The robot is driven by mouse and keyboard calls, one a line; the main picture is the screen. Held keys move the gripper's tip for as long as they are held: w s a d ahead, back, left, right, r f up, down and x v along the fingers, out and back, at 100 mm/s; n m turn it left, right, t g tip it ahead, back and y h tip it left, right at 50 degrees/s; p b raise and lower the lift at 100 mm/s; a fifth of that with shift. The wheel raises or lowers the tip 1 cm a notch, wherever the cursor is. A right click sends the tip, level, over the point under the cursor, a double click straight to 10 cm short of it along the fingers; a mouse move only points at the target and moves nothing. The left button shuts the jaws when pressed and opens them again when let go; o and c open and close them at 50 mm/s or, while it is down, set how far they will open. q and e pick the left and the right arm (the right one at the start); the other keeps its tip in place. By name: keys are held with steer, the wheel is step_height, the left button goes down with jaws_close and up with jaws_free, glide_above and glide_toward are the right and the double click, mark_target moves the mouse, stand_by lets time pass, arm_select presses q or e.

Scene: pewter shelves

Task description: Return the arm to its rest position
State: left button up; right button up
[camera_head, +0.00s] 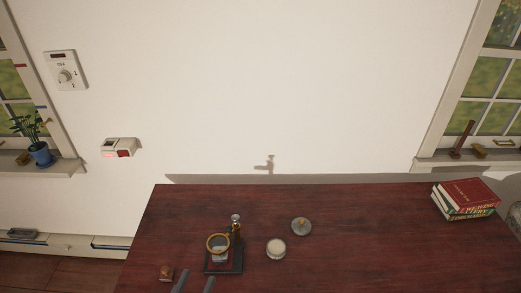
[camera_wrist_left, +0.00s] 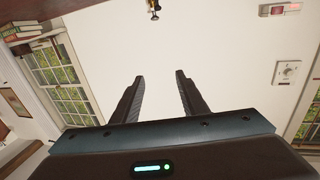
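My left gripper (camera_head: 194,284) shows at the bottom edge of the head view, in front of the near part of the dark red wooden table (camera_head: 350,240). In the left wrist view its two fingers (camera_wrist_left: 156,77) stand wide apart with only white wall between them, so it is open and empty. The rest of the left arm is hidden below the head view. My right gripper is in neither view.
Near the left gripper are a black stand with a brass ring (camera_head: 218,243) and a small wooden-topped item (camera_head: 166,272). A round white-topped tin (camera_head: 276,249) and a grey lid (camera_head: 301,227) lie mid-table. Books (camera_head: 465,198) are stacked at right. The table's right half is mostly clear.

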arm_select(q)
steer(key=s+a+f+g+y, duration=0.2)
steer(key=f+g, duration=0.2)
steer(key=f, duration=0.2)
steer(key=s+a+f+g+y, duration=0.1)
steer(key=s+a+f+g, duration=0.15)
steer(key=f, duration=0.25)
steer(key=s+a+f+g+y, duration=0.1)
steer(key=s+a+f+g, duration=0.3)
steer(key=s+g, duration=0.4)
step_height(320, 180, down, 34)
steer(key=s+b, duration=0.2)
steer(key=b, duration=0.3)
steer(key=s+a+f+b, duration=0.1)
steer(key=s+f+b, duration=0.1)
steer(key=s+f, duration=0.6)
steer(key=s+a+f+g+b, duration=0.1)
steer(key=s+f+b, duration=0.2)
steer(key=s+f, duration=0.6)
step_height(320, 180, down, 5)
steer(key=shift+r, duration=0.1)
